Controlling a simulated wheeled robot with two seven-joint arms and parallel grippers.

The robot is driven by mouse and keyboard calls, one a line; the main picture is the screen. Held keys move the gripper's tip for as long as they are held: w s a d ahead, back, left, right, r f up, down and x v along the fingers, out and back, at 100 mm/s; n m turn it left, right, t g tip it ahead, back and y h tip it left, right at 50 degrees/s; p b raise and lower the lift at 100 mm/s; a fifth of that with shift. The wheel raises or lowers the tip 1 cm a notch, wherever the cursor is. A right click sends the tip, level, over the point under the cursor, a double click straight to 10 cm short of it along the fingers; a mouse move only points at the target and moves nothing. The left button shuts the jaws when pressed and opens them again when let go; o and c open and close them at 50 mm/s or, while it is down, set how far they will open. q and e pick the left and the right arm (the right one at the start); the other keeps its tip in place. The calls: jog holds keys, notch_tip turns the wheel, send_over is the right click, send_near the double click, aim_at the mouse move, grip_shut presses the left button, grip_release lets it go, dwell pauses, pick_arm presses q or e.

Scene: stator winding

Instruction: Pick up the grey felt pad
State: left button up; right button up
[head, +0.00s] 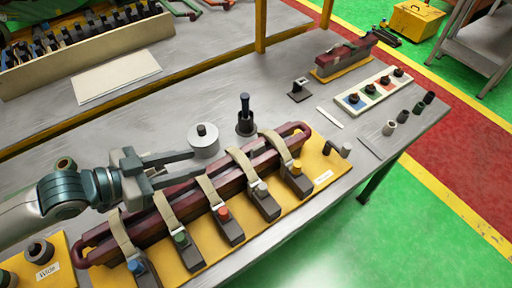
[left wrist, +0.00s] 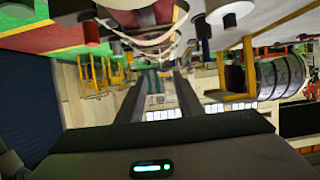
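A flat grey patch (head: 380,145), which looks like the grey felt pad, lies on the grey table near its right front edge, below the small cylinders. It blends with the tabletop, so its outline is faint. My left gripper (head: 196,165) is above the maroon coil frame, far to the left of the patch. Its two fingers are apart with nothing between them; the left wrist view (left wrist: 160,95) shows the same gap. I cannot make out the pad in the left wrist view. My right gripper is in neither view.
The maroon coil frame (head: 180,229) with straps and clamps lies on a yellow base. A white disc (head: 203,146) and a dark post (head: 245,122) stand behind it. Right of these are a white tray (head: 348,103) and several small cylinders (head: 389,128).

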pick_arm(q)
jog(key=shift+b+x, duration=0.8)
jog(key=shift+x, duration=0.15)
jog(key=shift+w+d+f+b, duration=0.25)
jog(key=shift+w+d+b, duration=0.05)
jog(key=shift+d+b, duration=0.1)
jog(key=p, duration=0.3)
send_near(258, 151)
jog(key=shift+w+d, duration=0.1)
jog(key=shift+w, duration=0.85)
jog(key=shift+w+d+f, duration=0.25)
jog(key=shift+d+f, duration=0.05)
jog(key=shift+d, duration=0.05)
jog(key=shift+d, duration=0.1)
